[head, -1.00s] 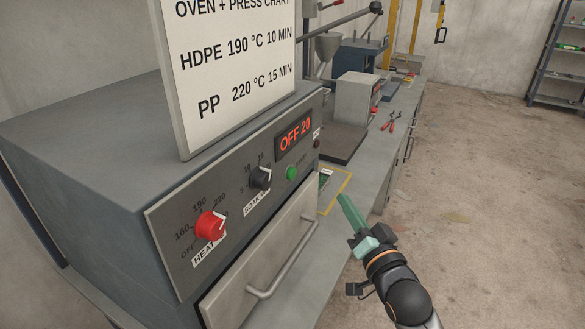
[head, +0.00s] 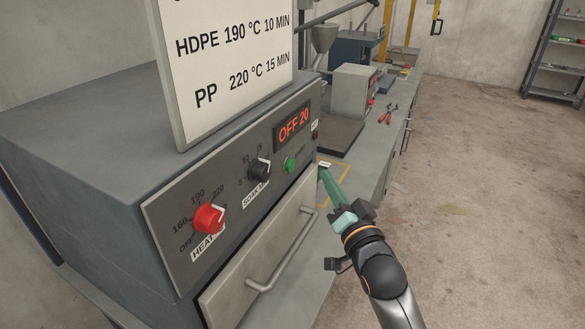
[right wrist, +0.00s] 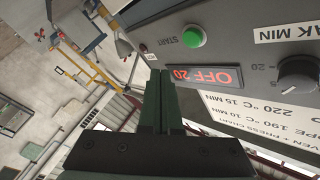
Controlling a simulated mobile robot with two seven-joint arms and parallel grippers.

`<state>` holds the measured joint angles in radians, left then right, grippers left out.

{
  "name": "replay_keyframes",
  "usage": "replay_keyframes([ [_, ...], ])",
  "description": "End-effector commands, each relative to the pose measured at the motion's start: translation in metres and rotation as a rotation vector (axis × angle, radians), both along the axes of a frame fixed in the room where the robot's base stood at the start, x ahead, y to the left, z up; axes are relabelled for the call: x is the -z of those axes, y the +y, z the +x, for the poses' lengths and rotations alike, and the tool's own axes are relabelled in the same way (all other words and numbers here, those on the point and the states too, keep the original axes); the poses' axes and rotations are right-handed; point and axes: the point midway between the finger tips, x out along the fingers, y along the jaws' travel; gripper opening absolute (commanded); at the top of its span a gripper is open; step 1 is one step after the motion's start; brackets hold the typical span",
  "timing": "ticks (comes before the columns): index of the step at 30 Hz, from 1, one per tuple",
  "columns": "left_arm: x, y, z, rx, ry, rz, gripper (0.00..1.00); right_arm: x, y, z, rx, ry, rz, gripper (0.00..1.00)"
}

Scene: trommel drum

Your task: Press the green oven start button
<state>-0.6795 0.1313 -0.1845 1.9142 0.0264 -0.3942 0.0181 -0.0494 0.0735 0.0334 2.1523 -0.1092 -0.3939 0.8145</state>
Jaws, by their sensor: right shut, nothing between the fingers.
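The green start button (head: 290,165) is on the oven's front panel, below the display reading "OFF 20" (head: 294,125). It also shows in the right wrist view (right wrist: 193,36), with "START" printed beside it. My right gripper (head: 324,170) is shut and empty, its green fingers pointing at the panel from the right. In the head view its tips are a little right of the button. In the right wrist view the fingertips (right wrist: 160,74) are apart from the button, below and left of it in the picture. My left gripper is not in view.
The oven (head: 80,150) has a red heat knob (head: 208,219), a black soak knob (head: 259,169) and a drawer-like door with a bar handle (head: 282,250). A chart sign (head: 225,70) stands on top. Red pliers (head: 388,114) lie on the bench behind.

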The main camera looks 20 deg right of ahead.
Motion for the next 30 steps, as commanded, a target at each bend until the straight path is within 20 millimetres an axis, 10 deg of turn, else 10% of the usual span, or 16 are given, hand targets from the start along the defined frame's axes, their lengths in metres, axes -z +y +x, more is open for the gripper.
replay_keyframes([
  [30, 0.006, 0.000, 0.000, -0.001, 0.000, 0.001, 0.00, 0.000, 0.032, 0.036, 0.001, 0.001, -0.001, 0.00],
])
